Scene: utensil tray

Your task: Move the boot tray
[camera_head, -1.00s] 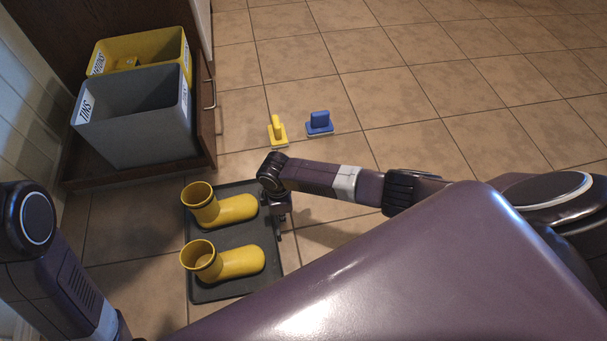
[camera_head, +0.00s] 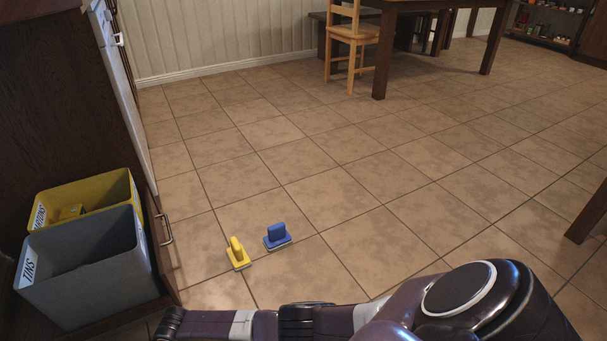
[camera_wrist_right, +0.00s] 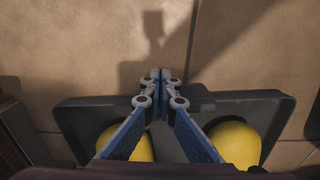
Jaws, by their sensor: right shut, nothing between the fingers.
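The boot tray is dark grey and shows in the right wrist view (camera_wrist_right: 248,99), lying on the tiled floor. Two yellow boots stand in it, one at the right (camera_wrist_right: 236,142) and one at the left, partly hidden by my fingers (camera_wrist_right: 141,150). My right gripper (camera_wrist_right: 161,76) is shut and empty. Its fingertips appear over the middle of the tray's edge; whether they touch it I cannot tell. In the head view the tray, the boots and my right gripper are out of frame. My left gripper is not in view.
A grey bin (camera_head: 88,270) and a yellow bin (camera_head: 112,192) stand in a pulled-out drawer at the left. A yellow brush-like object (camera_head: 237,254) and a blue one (camera_head: 277,236) lie on the floor. A chair (camera_head: 353,36) and table stand far back. The middle floor is clear.

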